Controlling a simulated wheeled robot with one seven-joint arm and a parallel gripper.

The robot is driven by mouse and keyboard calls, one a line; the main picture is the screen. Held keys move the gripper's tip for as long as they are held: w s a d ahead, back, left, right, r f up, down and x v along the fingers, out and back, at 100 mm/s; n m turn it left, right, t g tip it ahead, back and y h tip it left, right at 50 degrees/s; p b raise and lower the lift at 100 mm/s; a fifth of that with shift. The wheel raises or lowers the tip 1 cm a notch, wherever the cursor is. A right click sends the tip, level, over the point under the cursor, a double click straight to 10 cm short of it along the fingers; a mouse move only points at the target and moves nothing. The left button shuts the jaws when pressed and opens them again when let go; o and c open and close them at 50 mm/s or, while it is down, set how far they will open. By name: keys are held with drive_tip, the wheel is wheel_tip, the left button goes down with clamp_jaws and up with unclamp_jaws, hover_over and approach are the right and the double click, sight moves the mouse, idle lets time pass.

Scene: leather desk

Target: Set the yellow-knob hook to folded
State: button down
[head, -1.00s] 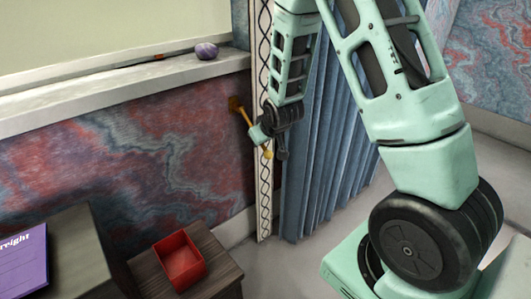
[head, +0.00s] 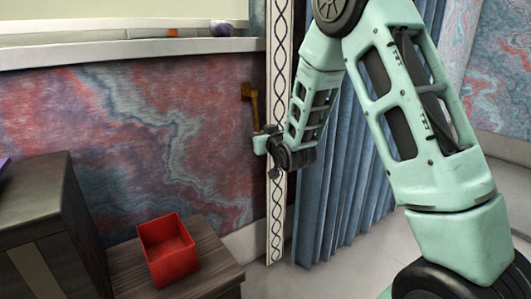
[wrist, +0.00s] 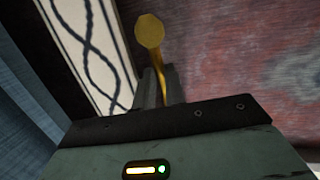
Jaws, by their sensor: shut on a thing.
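The yellow-knob hook (head: 253,104) is on the marbled wall, just left of the patterned strip. Its brass-coloured arm runs from an upper mount down towards my gripper. In the wrist view its round yellow knob (wrist: 149,30) shows beyond my fingertips, and its thin stem passes down between the fingers. My gripper (wrist: 161,84) is shut on the hook's stem. In the head view my gripper (head: 264,139) is at the lower end of the hook's arm, and the knob is not clear there.
A blue curtain (head: 345,150) hangs right of the patterned strip (head: 277,225). A red open box (head: 168,250) stands on a low wooden stand, beside a dark cabinet (head: 40,215). A ledge (head: 120,52) with a purple round object (head: 221,29) runs above the hook.

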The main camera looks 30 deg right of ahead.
drive_tip(key=shift+w+f+t+b, duration=0.45)
drive_tip(key=shift+w+t+b, duration=0.2)
drive_tip(key=shift+b, duration=0.5)
drive_tip(key=shift+w+r+t+b, duration=0.1)
drive_tip(key=shift+w+t+b, duration=0.2)
drive_tip(key=shift+b, duration=0.1)
drive_tip(key=shift+r, duration=0.15)
drive_tip(key=c, duration=1.5)
unclamp_jaws()
drive_tip(key=shift+o, duration=0.2)
drive_tip(key=shift+h, duration=0.3)
